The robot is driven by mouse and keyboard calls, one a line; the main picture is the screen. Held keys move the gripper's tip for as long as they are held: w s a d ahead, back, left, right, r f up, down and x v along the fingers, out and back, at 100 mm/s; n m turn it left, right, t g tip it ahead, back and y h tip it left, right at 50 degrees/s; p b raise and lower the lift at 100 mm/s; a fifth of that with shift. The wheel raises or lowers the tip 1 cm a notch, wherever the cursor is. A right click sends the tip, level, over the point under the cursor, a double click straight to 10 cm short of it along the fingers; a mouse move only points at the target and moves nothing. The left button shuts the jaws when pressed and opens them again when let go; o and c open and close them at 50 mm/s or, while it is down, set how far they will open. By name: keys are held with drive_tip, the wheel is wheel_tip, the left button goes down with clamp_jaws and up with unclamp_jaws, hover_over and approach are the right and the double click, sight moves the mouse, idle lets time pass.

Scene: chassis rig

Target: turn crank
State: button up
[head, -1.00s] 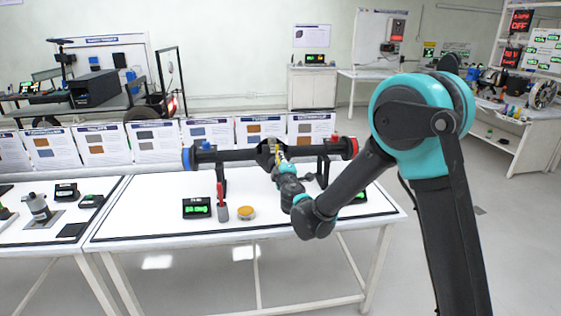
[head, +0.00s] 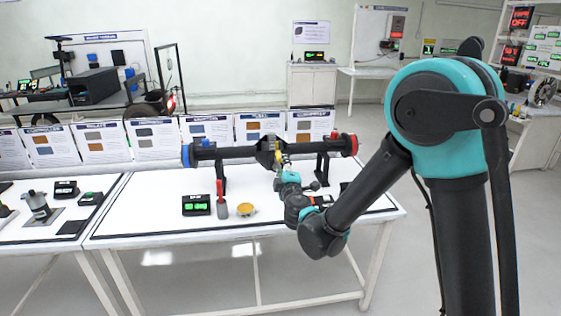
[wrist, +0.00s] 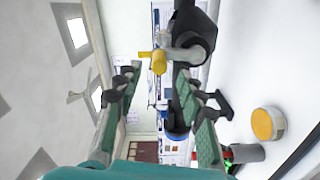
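The crank (wrist: 185,55) shows in the wrist view as a pale grey arm with a yellow handle (wrist: 158,61), on the dark middle housing of a long axle. In the head view the axle (head: 230,153) lies across two stands on the white table, and a bit of yellow (head: 279,158) shows at its middle. My gripper (wrist: 157,80) is open, its two green-padded fingers well apart. The yellow handle appears between and just beyond the fingertips; I cannot tell whether either finger touches it. In the head view my gripper (head: 283,168) is small and partly hidden at the axle's middle.
On the table (head: 130,224) are a black display (head: 196,205) with green digits, a red-handled tool (head: 221,200) and a round orange-topped dish (head: 246,209). Information boards (head: 207,132) stand behind the axle. The table's front left is clear.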

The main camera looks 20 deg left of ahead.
drive_tip(key=v, duration=0.5)
drive_tip(key=shift+a, duration=0.1)
drive_tip(key=w+d+f+m+g+h, duration=0.15)
drive_tip(key=d+m+h, duration=0.25)
drive_tip(key=d, duration=0.7)
drive_tip(key=w+d+f+m+h, duration=0.2)
drive_tip(key=w+d+m+h, duration=0.15)
drive_tip(key=d, duration=0.75)
drive_tip(key=w+d+f+m+g+h, duration=0.1)
drive_tip(key=w+d+m+h, duration=0.3)
drive_tip(key=d, duration=0.7)
drive_tip(key=s+d+f+m+g, duration=0.4)
drive_tip(key=s+d+f+m, duration=0.15)
drive_tip(key=s+d, duration=0.6)
drive_tip(key=s+d+f+m+g+y, duration=0.1)
drive_tip(key=s+d+f+m+g, duration=0.1)
drive_tip(key=s, duration=0.4)
drive_tip(key=s+d+f+m+g+y, duration=0.1)
drive_tip(key=s+d+f+m+g, duration=0.1)
drive_tip(key=s, duration=0.4)
wheel_tip(320, 180, down, 2)
drive_tip(key=shift+s+d+f+m, duration=0.1)
drive_tip(key=shift+s+d+m, duration=0.2)
drive_tip(key=shift+d, duration=0.15)
